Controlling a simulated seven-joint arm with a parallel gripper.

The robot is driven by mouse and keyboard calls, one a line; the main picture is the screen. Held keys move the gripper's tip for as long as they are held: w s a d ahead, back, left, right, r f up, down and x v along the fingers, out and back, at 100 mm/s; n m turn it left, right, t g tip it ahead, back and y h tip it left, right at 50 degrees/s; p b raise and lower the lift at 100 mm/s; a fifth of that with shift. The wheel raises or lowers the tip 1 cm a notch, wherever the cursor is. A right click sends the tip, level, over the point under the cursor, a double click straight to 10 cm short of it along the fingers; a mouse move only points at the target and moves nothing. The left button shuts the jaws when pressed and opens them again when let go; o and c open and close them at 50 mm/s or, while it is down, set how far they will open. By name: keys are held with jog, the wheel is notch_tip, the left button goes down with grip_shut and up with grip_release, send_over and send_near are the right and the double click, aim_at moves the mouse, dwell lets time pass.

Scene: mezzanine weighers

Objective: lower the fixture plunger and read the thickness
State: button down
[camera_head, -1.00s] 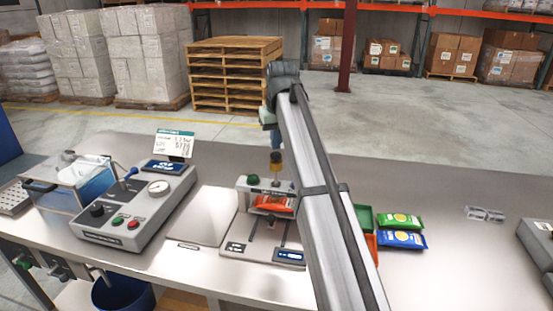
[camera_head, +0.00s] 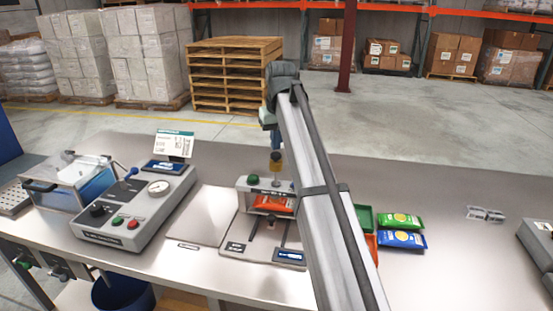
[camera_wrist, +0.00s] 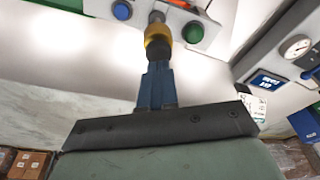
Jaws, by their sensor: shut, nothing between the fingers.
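My gripper (camera_head: 276,142) is directly above the knob, pointing down. Its blue fingers (camera_wrist: 156,72) are shut and empty, with their tips at the knob's top. I cannot tell whether they touch it. My arm hides the fixture's right side. The display's reading is too small to make out.
A grey weigher console (camera_head: 135,215) with a dial and buttons stands left of the fixture, beside a clear-sided box (camera_head: 75,185). Green and blue packets (camera_head: 402,230) lie right of my arm, near a green bin (camera_head: 365,218). The bench's right side is mostly clear.

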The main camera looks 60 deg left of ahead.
jog(key=shift+f, duration=1)
jog(key=shift+r, duration=0.1)
dwell(0.3)
notch_tip(320, 180, up, 8)
dwell(1.1)
dwell(0.4)
